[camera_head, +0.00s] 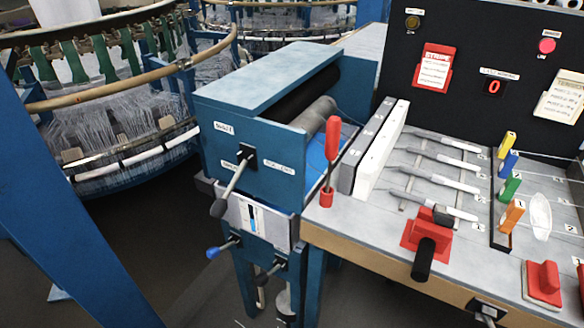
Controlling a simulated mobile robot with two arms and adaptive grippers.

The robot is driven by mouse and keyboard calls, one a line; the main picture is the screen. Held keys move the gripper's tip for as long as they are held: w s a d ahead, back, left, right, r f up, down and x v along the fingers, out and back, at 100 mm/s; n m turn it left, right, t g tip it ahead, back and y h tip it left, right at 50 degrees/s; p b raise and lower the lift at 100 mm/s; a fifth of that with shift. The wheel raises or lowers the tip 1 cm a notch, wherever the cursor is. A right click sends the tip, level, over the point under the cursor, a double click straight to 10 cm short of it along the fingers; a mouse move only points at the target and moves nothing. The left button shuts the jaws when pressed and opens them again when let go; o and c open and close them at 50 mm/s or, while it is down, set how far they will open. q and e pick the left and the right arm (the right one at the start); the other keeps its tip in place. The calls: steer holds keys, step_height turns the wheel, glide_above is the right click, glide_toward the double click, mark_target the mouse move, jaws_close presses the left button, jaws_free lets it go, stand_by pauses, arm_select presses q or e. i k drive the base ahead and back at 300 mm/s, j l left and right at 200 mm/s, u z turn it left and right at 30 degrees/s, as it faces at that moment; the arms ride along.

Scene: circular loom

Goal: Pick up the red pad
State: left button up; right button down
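A red pad (543,285) with a raised red grip on top lies at the near right of the grey worktop, close to its front edge. Another red piece, a flat red plate (413,240) with a black handle, sits left of it at the front of the worktop. The frame does not settle which of the two the task names. Neither of my grippers shows in this view, and nothing visible is touching the red pad.
A worktop (340,235) holds a red-handled tool (332,150), metal levers, and coloured clips (511,188). A black panel (470,60) stands behind it. A blue machine (255,130) with protruding levers stands left, before the circular loom (120,110).

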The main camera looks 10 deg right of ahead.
mark_target(541, 283)
steer(key=z, duration=1.95)
steer(key=l, duration=0.15)
steer(key=u, duration=0.05)
